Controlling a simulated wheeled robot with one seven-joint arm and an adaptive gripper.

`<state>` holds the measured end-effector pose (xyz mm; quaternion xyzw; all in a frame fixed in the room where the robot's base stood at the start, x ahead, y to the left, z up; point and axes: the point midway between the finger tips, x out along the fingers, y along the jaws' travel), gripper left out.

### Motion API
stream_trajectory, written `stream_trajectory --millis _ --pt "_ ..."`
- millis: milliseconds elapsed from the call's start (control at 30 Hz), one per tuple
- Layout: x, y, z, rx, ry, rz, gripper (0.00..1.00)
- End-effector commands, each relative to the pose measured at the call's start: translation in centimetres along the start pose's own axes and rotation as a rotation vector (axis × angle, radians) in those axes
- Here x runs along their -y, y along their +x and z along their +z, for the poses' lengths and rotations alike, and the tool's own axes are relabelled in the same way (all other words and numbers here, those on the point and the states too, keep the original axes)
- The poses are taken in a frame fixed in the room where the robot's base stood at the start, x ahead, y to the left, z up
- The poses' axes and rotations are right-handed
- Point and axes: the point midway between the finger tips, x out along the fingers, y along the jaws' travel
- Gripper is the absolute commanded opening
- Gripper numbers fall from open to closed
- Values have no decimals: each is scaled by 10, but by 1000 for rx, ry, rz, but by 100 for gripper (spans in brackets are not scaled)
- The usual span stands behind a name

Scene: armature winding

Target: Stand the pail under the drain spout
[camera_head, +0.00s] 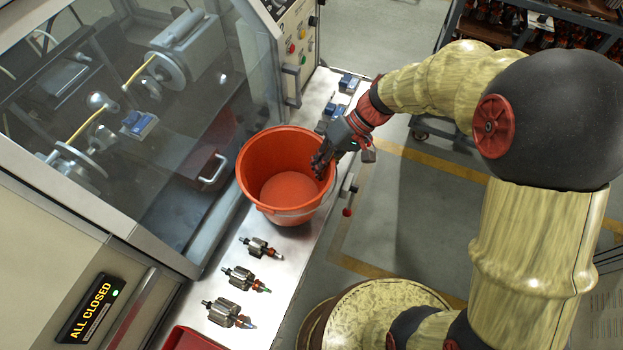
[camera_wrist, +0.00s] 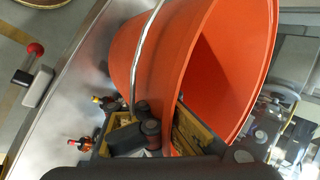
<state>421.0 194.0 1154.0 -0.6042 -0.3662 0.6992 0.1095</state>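The orange pail (camera_head: 284,172) stands upright on the steel ledge in front of the machine. It is empty, with a thin metal handle lying low around its outside. My gripper (camera_head: 322,160) is at its right rim. In the wrist view the wall of the pail (camera_wrist: 175,60) runs down between the two fingers of my gripper (camera_wrist: 170,130), which look closed on it, one inside and one outside. A small lever with a red knob (camera_head: 347,211) sticks out from the ledge edge right of the pail; it also shows in the wrist view (camera_wrist: 35,48). I cannot make out a drain spout.
Several armatures (camera_head: 238,278) lie on the ledge in front of the pail, near a red tray (camera_head: 190,340). Blue-topped small parts (camera_head: 345,82) lie behind it. The glass machine guard (camera_head: 150,190) stands close on the left. Open floor (camera_head: 400,200) is on the right.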

Motion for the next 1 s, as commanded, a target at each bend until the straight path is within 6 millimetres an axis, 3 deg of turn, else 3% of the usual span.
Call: stream_trajectory --millis 400,900,1000 --pt "-27 32 0 0 1 -1 0" --pt "-28 34 0 0 0 1 0" --pt "-28 34 0 0 0 0 5"
